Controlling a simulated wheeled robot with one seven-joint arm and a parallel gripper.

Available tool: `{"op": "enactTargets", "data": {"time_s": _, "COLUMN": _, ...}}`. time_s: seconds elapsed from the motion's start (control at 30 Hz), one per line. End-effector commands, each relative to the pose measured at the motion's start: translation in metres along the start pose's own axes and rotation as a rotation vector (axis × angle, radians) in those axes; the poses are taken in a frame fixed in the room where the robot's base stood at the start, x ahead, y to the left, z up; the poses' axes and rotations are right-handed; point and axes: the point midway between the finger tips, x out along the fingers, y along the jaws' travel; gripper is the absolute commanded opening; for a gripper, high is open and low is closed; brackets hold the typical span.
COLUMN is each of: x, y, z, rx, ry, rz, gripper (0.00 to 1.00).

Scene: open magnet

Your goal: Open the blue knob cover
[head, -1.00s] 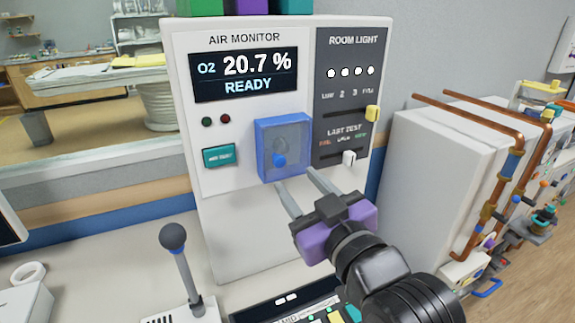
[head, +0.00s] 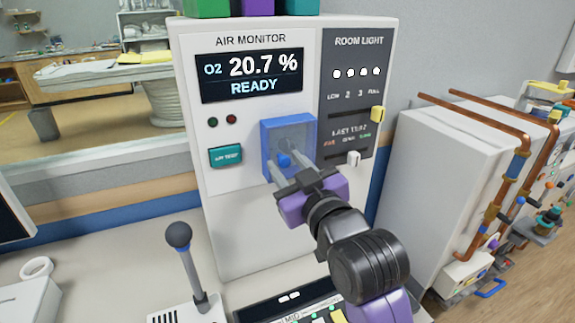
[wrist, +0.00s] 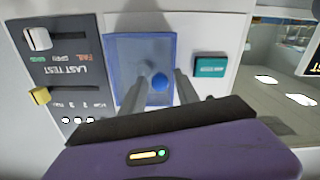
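The blue see-through knob cover (head: 287,124) is a box on the front of the white air monitor panel (head: 232,125). I cannot tell whether the fingers touch the cover.
A teal test button (head: 226,156) is left of the cover. The room light and last test sliders (head: 354,158) are to its right. A joystick (head: 180,240) stands on the desk at lower left. A white cabinet with copper pipes (head: 440,180) is at right.

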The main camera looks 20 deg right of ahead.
Motion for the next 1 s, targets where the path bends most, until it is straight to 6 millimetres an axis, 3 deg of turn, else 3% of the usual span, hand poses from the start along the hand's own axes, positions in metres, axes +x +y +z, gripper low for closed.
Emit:
{"op": "enactTargets", "data": {"time_s": 0.03, "x": -0.0001, "y": 0.0, "z": 0.0, "rx": 0.0, "ry": 0.0, "rz": 0.0, "gripper": 0.25}}
{"op": "enactTargets", "data": {"time_s": 0.17, "x": -0.0002, "y": 0.0, "z": 0.0, "rx": 0.0, "ry": 0.0, "rz": 0.0, "gripper": 0.0}}
{"op": "enactTargets", "data": {"time_s": 1.0, "x": -0.0004, "y": -0.0003, "z": 0.0, "rx": 0.0, "ry": 0.0, "rz": -0.001, "gripper": 0.0}}
